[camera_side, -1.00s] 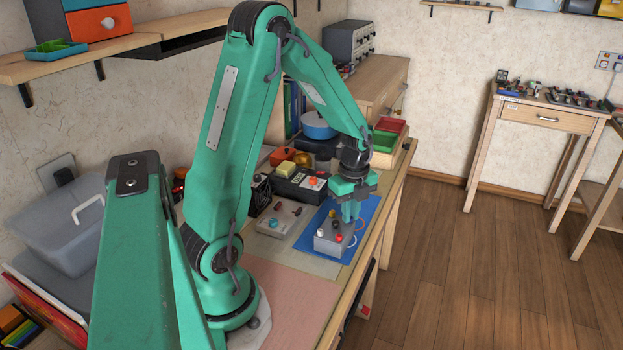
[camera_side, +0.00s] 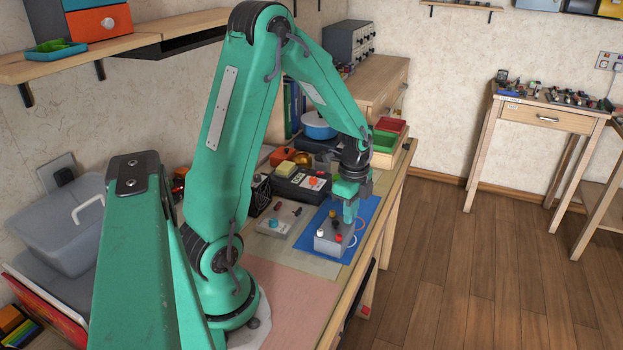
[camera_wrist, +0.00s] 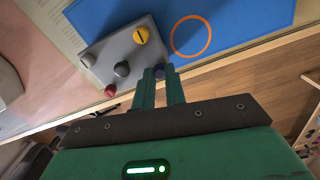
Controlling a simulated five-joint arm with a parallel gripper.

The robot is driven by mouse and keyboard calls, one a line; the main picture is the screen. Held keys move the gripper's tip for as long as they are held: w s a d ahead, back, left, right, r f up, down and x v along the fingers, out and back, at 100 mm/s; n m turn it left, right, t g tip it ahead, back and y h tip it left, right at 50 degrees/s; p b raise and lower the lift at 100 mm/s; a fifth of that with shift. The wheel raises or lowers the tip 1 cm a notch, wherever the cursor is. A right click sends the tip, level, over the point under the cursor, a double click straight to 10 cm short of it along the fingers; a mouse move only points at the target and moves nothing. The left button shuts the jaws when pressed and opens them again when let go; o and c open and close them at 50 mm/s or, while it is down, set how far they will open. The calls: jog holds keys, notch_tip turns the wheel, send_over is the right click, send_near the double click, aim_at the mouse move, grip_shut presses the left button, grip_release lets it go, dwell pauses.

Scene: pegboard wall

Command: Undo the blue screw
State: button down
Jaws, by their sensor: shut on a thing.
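A light grey box (camera_side: 330,246) stands on a blue mat (camera_side: 368,207), with several coloured knobs or screws on its top. In the wrist view the box (camera_wrist: 103,49) carries a yellow slotted screw (camera_wrist: 141,35), a dark grey one (camera_wrist: 122,68), a red one (camera_wrist: 110,90) and a pale one (camera_wrist: 87,60). The blue screw (camera_wrist: 159,72) shows as a dark blue bit at the box's corner, between my fingertips and mostly hidden by them. My gripper (camera_side: 349,217) points down at the box's far side and is shut on the blue screw.
An orange ring (camera_wrist: 191,36) is marked on the bare blue mat beside the box. A second grey panel (camera_side: 283,218) and a black device (camera_side: 300,186) stand to the left. The bench edge is close on the right.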

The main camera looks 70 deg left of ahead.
jog(key=n, duration=0.4)
jog(key=shift+n, duration=0.3)
jog(key=n, duration=0.3)
jog(key=shift+n, duration=0.4)
jog(key=n, duration=1.9)
jog(key=shift+n, duration=1.7)
